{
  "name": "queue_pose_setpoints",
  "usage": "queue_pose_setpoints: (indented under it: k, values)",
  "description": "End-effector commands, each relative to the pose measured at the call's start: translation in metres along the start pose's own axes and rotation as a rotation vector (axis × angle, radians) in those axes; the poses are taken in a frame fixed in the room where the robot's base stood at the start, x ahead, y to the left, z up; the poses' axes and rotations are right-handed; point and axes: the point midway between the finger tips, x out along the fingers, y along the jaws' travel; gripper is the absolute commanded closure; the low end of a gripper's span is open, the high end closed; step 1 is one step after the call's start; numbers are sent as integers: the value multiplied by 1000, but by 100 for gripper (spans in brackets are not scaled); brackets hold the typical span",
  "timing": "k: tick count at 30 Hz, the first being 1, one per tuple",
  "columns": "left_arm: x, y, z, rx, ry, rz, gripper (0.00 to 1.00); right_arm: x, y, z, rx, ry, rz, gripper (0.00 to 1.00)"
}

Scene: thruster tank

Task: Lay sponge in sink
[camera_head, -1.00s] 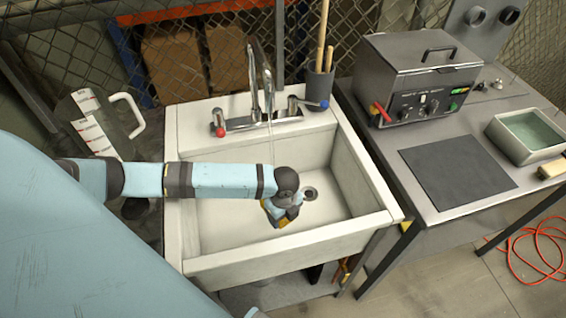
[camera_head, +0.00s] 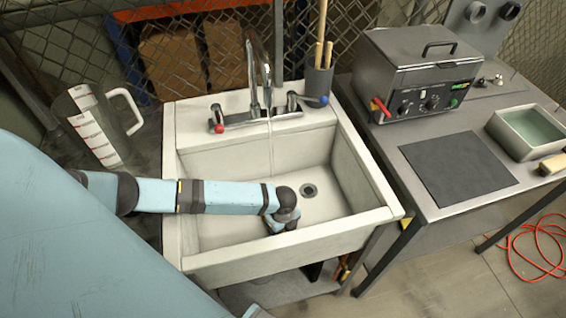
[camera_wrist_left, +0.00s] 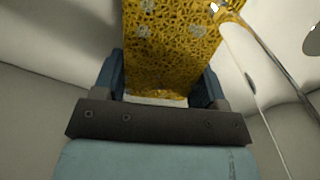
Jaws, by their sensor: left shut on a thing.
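A yellow, porous sponge (camera_wrist_left: 172,45) is held between the two blue fingers of my left gripper (camera_wrist_left: 160,78) in the left wrist view. My left gripper (camera_head: 281,226) is inside the white sink (camera_head: 232,265) in the head view, low in the basin and left of the drain. The sponge is hidden behind the gripper in the head view. I cannot tell whether the sponge touches the basin floor. My right gripper is not in view.
A tap (camera_head: 253,80) runs a thin stream of water into the basin, close to my arm. A measuring jug (camera_head: 95,125) stands left of the sink. A tool cup (camera_head: 318,82) is on the back rim. A metal machine (camera_head: 420,75) stands on the right table.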

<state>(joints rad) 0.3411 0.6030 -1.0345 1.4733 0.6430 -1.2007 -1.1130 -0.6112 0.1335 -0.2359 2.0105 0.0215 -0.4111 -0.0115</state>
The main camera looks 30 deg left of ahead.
Motion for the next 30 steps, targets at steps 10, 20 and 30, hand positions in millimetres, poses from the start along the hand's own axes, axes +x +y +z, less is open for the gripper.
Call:
queue_pose_setpoints:
  k: [10,20,30]
  values:
    - [2,0,0,0,0,0,9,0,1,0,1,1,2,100]
    - [-20,-1,0,1,0,-2,9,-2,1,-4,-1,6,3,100]
    - [-92,-1,0,1,0,-3,9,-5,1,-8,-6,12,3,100]
